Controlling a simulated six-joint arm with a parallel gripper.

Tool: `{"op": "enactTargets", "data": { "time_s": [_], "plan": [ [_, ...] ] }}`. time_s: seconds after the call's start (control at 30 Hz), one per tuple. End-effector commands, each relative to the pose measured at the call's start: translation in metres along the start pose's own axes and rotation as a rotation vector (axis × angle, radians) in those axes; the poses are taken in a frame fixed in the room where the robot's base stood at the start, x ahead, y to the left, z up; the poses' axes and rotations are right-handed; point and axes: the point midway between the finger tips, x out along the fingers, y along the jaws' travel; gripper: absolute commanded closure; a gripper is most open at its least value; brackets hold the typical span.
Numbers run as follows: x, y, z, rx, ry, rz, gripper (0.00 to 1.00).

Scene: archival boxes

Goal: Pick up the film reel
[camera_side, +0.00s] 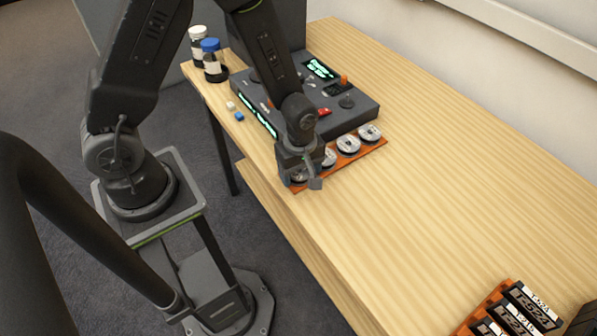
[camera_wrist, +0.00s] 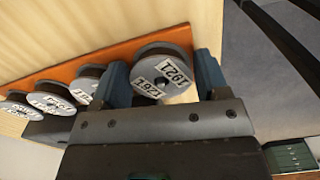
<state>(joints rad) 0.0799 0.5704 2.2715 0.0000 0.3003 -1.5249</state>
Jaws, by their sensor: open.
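Several film reels with grey faces and dark rims stand in a row on an orange rack (camera_side: 377,147). In the wrist view, the reel labelled 1921 (camera_wrist: 161,76) sits at the end of the row, between the two open fingers of my gripper (camera_wrist: 163,82). I cannot tell whether either finger touches it. The other reels, such as one (camera_wrist: 47,104) farther left, lie outside the fingers. In the side view my gripper (camera_side: 302,180) is low over the near end of the rack and mostly hides that end reel. Two farther reels (camera_side: 348,144) (camera_side: 370,133) show clearly.
A grey console (camera_side: 352,101) with lit screens stands right behind the rack. Bottles (camera_side: 211,62) and small blue and white cubes (camera_side: 239,116) are at the table's left edge. Labelled black boxes (camera_side: 522,305) sit at the front right. The middle of the wooden table (camera_side: 440,200) is clear.

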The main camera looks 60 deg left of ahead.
Motion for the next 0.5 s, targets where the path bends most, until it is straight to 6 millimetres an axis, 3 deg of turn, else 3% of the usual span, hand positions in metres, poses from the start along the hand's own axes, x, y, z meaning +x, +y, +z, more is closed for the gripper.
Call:
{"op": "enactTargets", "data": {
  "time_s": [0.23,0.5],
  "plan": [
    [0.0009,0.0003,0.0001,0.0,0.0,0.001,0.33],
    [0.0007,0.0003,0.0002,0.0,0.0,0.001,0.59]
  ]
}}
